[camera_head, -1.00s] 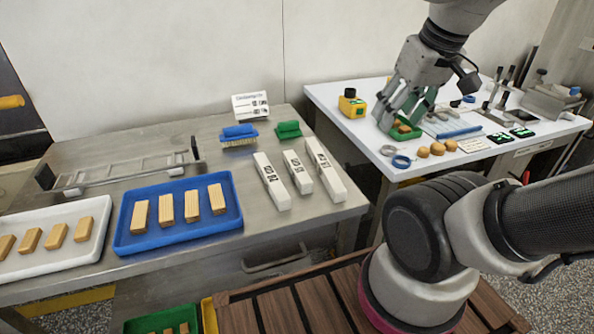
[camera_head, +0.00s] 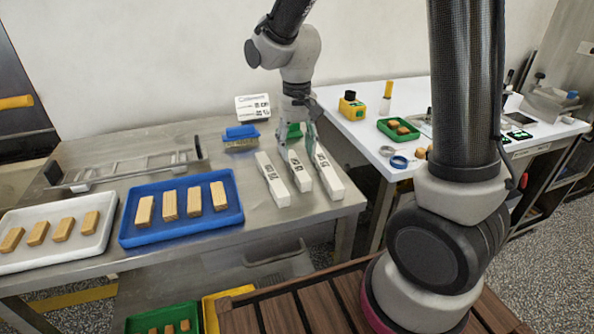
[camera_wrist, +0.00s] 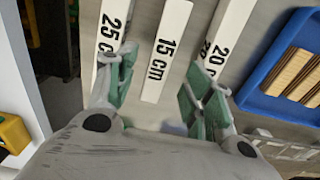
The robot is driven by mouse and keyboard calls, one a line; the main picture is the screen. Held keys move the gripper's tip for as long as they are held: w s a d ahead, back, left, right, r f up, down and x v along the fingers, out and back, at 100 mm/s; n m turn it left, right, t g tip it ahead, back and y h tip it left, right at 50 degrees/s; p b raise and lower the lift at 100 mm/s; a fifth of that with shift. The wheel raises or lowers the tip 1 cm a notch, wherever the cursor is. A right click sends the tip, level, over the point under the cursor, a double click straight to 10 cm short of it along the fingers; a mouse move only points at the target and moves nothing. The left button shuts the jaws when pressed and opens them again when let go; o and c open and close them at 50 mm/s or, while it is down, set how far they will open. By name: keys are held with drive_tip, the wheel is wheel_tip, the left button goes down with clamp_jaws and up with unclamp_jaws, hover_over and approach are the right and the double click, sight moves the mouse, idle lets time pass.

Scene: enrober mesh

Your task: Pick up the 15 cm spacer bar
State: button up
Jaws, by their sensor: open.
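The 15 cm spacer bar (camera_head: 300,175) is the middle and shortest of three white bars on the steel table. Its "15 cm" label reads clearly in the wrist view (camera_wrist: 165,45). My gripper (camera_head: 297,148) points down over the far end of the bars, open and empty. In the wrist view its green-padded fingers (camera_wrist: 160,90) stand apart, one on each side of the 15 cm bar's line. The fingers partly cover the neighbouring bars there. I cannot tell the exact height of the fingertips above the table.
The 20 cm bar (camera_head: 273,180) and 25 cm bar (camera_head: 328,175) lie close on either side. A blue tray (camera_head: 127,230) with wooden-looking bars is to the left. A blue brush (camera_head: 241,133) and a sign (camera_head: 252,107) stand behind. The table's front edge is near.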

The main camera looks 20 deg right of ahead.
sight(296, 164)
wheel_tip(296, 164, down, 6)
drive_tip(key=shift+a, duration=0.1)
drive_tip(key=c, duration=1.1)
